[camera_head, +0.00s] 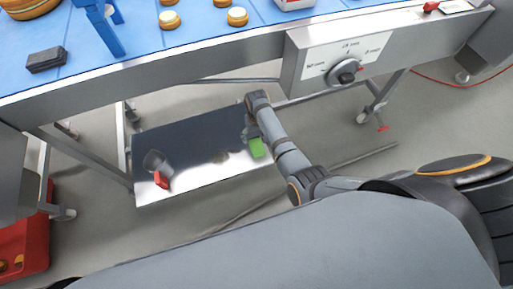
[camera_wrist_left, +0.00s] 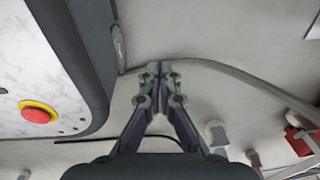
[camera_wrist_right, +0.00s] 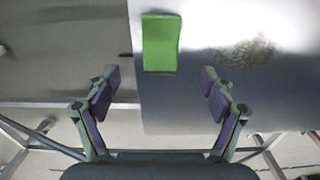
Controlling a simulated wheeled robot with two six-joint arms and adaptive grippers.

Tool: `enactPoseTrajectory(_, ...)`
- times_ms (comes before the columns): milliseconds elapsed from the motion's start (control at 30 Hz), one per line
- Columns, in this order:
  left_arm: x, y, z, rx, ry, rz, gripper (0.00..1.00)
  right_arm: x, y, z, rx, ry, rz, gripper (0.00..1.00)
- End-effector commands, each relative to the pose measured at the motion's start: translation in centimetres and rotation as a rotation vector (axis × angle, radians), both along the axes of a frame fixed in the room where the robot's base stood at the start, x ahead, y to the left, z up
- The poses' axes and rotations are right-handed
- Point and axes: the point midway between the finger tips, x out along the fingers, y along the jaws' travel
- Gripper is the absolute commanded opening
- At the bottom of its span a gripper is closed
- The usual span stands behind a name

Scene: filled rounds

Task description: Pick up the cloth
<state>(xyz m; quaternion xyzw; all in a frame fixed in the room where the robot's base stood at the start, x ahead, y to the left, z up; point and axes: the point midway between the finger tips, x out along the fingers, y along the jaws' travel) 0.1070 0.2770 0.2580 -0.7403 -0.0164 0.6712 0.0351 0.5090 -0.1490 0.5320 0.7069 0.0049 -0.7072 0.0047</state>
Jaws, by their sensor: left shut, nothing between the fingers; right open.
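The cloth (camera_head: 256,147) is a small bright green rectangle on the low metal shelf (camera_head: 205,182) under the conveyor, near the shelf's right edge. In the right wrist view the cloth (camera_wrist_right: 161,43) lies flat ahead of my right gripper (camera_wrist_right: 160,82). That gripper is open and empty, its fingers spread wider than the cloth and apart from it in the picture. In the head view my right gripper (camera_head: 251,132) is beside the cloth, its fingers mostly hidden. My left gripper (camera_wrist_left: 159,70) is shut and empty above the floor; the head view does not show it.
The conveyor's metal side (camera_head: 215,61) and control box (camera_head: 340,62) stand over the shelf. A dark and red object (camera_head: 160,172) shows at the shelf's left. A brownish smudge (camera_wrist_right: 246,50) marks the shelf beside the cloth. Table legs with castors (camera_head: 362,115) stand around it.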

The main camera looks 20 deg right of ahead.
Motion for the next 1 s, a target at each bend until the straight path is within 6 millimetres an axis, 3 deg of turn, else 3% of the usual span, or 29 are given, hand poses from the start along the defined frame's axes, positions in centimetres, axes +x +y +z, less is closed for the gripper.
enactPoseTrajectory(100,1.8,0.1,-0.3,0.002,-0.013,-0.001,0.00,0.0,0.0,-2.0,-0.001,0.000,0.000,0.83)
enactPoseTrajectory(333,2.4,0.1,-0.3,0.002,-0.013,-0.001,0.00,0.0,0.0,-3.0,-0.001,0.000,0.000,0.83)
enactPoseTrajectory(600,6.0,0.1,-0.6,0.002,-0.026,-0.001,0.00,0.1,0.1,-7.4,-0.002,0.000,-0.002,0.83)
enactPoseTrajectory(867,6.4,0.1,-0.2,0.002,-0.024,0.000,0.00,0.1,0.1,-7.6,-0.001,-0.002,-0.002,0.83)
enactPoseTrajectory(1000,6.4,0.0,-0.2,0.002,-0.025,-0.001,0.00,0.1,0.1,-7.6,-0.001,-0.002,-0.002,0.67)
